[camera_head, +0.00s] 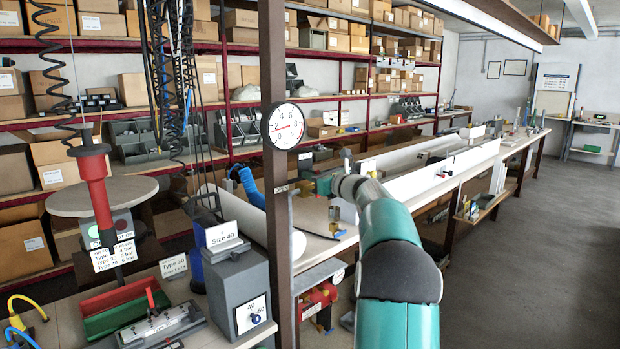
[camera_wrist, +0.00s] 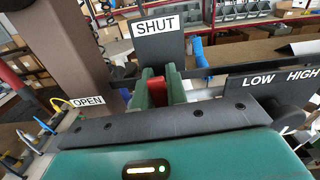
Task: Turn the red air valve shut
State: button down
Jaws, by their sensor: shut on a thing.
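The red air valve handle (camera_wrist: 156,91) stands between the two green fingers of my gripper (camera_wrist: 157,90) in the wrist view. The gripper is shut on it. A SHUT sign (camera_wrist: 157,26) is just beyond the handle, and an OPEN sign (camera_wrist: 88,101) is to the left beside the brown post. In the head view my gripper (camera_head: 322,184) is right of the post at bench height. The valve body is mostly hidden behind the fingers and wrist.
A brown post (camera_head: 278,220) with a round pressure gauge (camera_head: 284,126) stands close left of my gripper. A LOW/HIGH sign (camera_wrist: 280,79) is to the right in the wrist view. A grey Size 40 box (camera_head: 238,285) stands on the left bench. The floor (camera_head: 545,260) at right is clear.

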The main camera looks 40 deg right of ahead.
jog(key=shift+d+f+m, duration=0.1)
jog(key=shift+d+m, duration=0.2)
jog(key=shift+m, duration=0.2)
jog(key=c, duration=1.4)
grip_release()
jog(key=shift+s, duration=0.1)
jog(key=shift+a, duration=0.1)
jog(key=s, duration=1.3)
jog(key=shift+s+d, duration=0.2)
jog(key=shift+s, duration=0.1)
